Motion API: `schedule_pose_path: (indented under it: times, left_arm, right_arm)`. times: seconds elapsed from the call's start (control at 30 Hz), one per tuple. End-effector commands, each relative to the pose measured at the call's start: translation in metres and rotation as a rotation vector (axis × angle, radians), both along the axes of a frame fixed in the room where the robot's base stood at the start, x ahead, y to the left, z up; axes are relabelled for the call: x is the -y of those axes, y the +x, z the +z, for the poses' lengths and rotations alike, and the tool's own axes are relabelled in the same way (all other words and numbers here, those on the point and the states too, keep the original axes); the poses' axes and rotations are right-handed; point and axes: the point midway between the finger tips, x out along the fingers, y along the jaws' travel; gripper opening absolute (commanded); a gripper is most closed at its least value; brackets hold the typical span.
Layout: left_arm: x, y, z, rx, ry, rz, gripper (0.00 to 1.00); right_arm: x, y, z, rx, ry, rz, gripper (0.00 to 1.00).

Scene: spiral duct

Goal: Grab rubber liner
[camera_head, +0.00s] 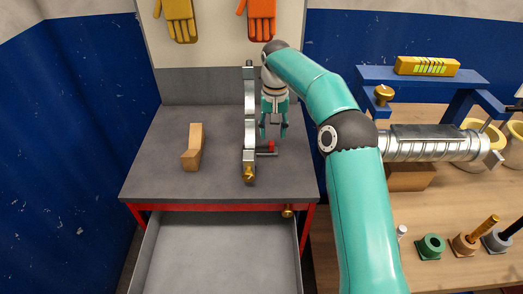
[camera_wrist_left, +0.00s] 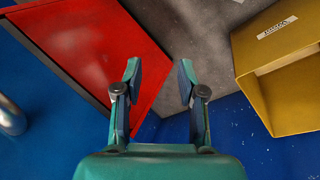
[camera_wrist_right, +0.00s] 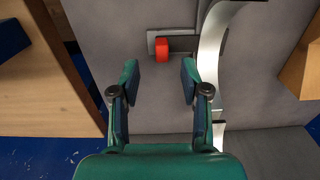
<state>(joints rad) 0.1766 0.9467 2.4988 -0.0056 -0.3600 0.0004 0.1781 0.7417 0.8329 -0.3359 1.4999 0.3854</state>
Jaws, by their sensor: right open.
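A small red piece (camera_head: 270,146) lies on the grey tabletop against a dark grey bar (camera_head: 265,154). In the right wrist view, the red piece (camera_wrist_right: 162,49) and bar (camera_wrist_right: 182,43) lie just beyond my fingertips. I cannot tell which part is the rubber liner. A curved metal strip (camera_head: 249,125) stands close by, with a brass knob (camera_head: 248,174) at its near end. My right gripper (camera_head: 273,135) is open and empty above the red piece. My left gripper (camera_wrist_left: 159,72) is open and empty, and is outside the head view.
A tan angled block (camera_head: 193,147) lies left of the strip. An open drawer (camera_head: 215,250) sticks out below the tabletop. The wooden bench on the right holds a spiral duct (camera_head: 435,144), a blue stand (camera_head: 425,75) and several small fittings. A yellow box (camera_wrist_left: 280,60) is near my left gripper.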

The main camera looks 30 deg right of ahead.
Motion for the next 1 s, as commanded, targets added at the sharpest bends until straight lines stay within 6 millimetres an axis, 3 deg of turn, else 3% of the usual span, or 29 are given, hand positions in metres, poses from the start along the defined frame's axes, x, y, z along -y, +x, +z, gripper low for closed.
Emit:
schedule_pose_path:
  times: [0.4, 0.7, 0.77, 1.0]
  left_arm:
    - [0.000, 0.000, -0.003, 0.000, 0.000, 0.000, 0.40]
    - [0.000, 0.000, -0.003, 0.000, 0.000, 0.000, 0.40]
    - [0.000, 0.000, -0.003, 0.000, 0.000, 0.000, 0.40]
    - [0.000, 0.000, -0.003, 0.000, 0.000, 0.000, 0.40]
  right_arm:
    - [-0.007, -0.007, -0.045, -0.004, 0.000, 0.000, 0.46]
    - [-0.008, -0.007, -0.051, -0.002, 0.000, 0.000, 0.46]
    - [-0.008, -0.007, -0.051, -0.003, 0.001, 0.000, 0.39]
    - [-0.008, -0.007, -0.052, -0.004, 0.000, 0.001, 0.00]
